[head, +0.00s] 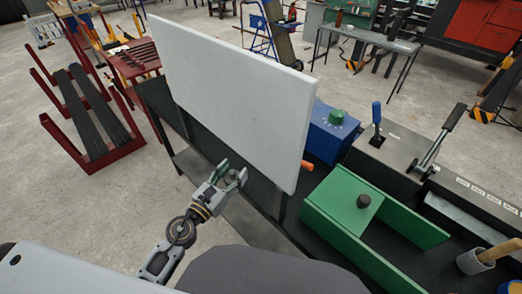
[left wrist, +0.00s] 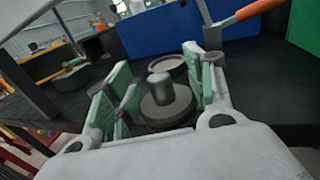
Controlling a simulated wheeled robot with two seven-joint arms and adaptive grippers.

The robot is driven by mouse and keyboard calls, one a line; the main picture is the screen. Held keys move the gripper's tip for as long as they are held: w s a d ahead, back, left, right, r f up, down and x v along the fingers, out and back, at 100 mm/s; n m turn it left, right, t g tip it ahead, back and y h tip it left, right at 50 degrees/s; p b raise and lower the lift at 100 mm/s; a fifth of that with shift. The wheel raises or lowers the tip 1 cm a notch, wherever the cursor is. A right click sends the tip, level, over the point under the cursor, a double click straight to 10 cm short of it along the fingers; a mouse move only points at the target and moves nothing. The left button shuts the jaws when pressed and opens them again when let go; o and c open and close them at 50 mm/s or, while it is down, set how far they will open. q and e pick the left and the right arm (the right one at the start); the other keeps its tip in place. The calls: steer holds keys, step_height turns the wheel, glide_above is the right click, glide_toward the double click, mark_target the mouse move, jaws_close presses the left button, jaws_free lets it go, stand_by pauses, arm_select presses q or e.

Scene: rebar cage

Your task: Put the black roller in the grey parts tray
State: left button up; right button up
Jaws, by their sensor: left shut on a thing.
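My left gripper (head: 232,176) is at the near edge of the dark bench, below the white panel. Its green-padded fingers, also in the left wrist view (left wrist: 160,105), are shut on a dark round piece with a short stub, which looks like the black roller (left wrist: 166,108). In the head view the roller is too small to make out clearly. Just beyond it in the left wrist view is a round grey dish (left wrist: 170,64), perhaps the grey parts tray; the white panel may hide it in the head view. My right gripper is not in view.
A large white panel (head: 235,90) covers much of the bench in the head view. To its right are a blue box (head: 333,130), an orange handle (head: 307,166), a green channel-shaped part (head: 330,222) and a lever tool (head: 440,140). A red rack (head: 118,150) stands on the floor at left.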

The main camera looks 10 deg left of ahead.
mark_target(234, 170)
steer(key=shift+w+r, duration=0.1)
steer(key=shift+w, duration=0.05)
